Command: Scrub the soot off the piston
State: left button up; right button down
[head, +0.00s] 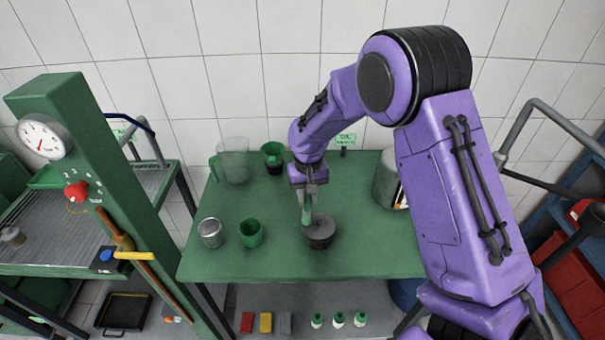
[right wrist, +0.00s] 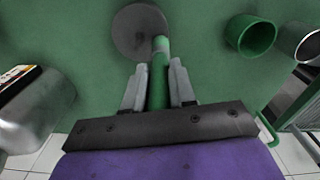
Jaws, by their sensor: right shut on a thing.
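A dark grey, sooty round piston (head: 320,235) stands on the green bench; its dark round top (right wrist: 138,32) shows in the right wrist view. My right gripper (head: 307,198) is above the piston's left side, pointing down. It is shut on a green-handled tool (head: 307,215), which also shows between the fingers (right wrist: 158,88) in the right wrist view. The tool's far end overlaps the piston's edge in both views; I cannot tell whether it touches. The tool's working end is hard to make out. My left gripper is not in view.
A green cup (head: 251,234) and a metal cup (head: 211,233) stand left of the piston. A clear jug (head: 233,162) and another green cup (head: 273,158) are at the back. A metal container (head: 388,182) stands right. The bench (head: 275,265) is clear in front.

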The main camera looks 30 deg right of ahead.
jog(key=shift+w+r, duration=0.25)
jog(key=shift+r, duration=0.65)
jog(key=r, duration=0.3)
jog(key=shift+s+d, duration=0.1)
jog(key=shift+s, duration=0.3)
jog(key=shift+w+r, duration=0.25)
jog(key=shift+r, duration=0.8)
jog(key=shift+s+r, duration=0.15)
jog(key=shift+r, duration=0.45)
